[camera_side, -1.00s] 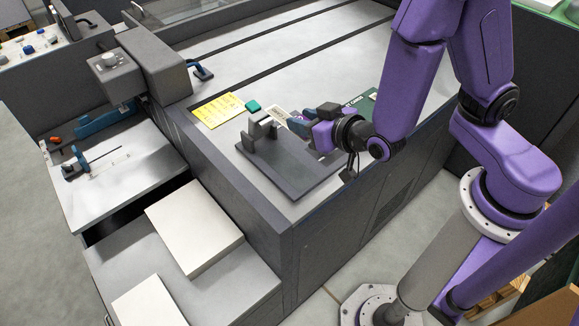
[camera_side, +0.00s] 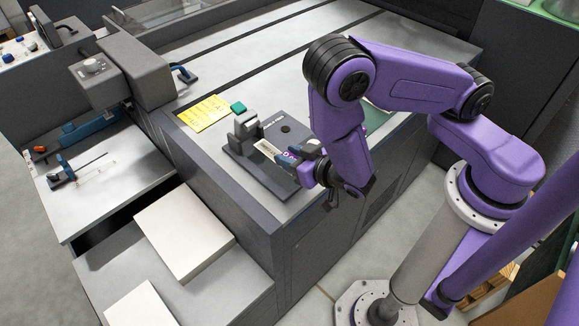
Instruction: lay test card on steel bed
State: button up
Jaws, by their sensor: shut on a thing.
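My gripper (camera_side: 288,155) is shut on a small pale printed card (camera_side: 267,148), apparently the test card. The card juts left from the fingers, above the dark base plate (camera_side: 250,172) of a small stand with a grey block (camera_side: 245,125). I cannot tell whether the card touches the plate. A flat steel surface (camera_side: 125,185) at the lower left carries blue fittings; it may be the steel bed, but I cannot be sure. My fingers partly hide the card's right end.
White paper stacks (camera_side: 185,230) stand at the lower left. The pale machine top (camera_side: 250,50) has free room behind.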

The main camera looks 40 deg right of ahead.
jog(key=shift+f, duration=2)
jog(key=shift+f, duration=0.15)
jog(key=o, duration=1.1)
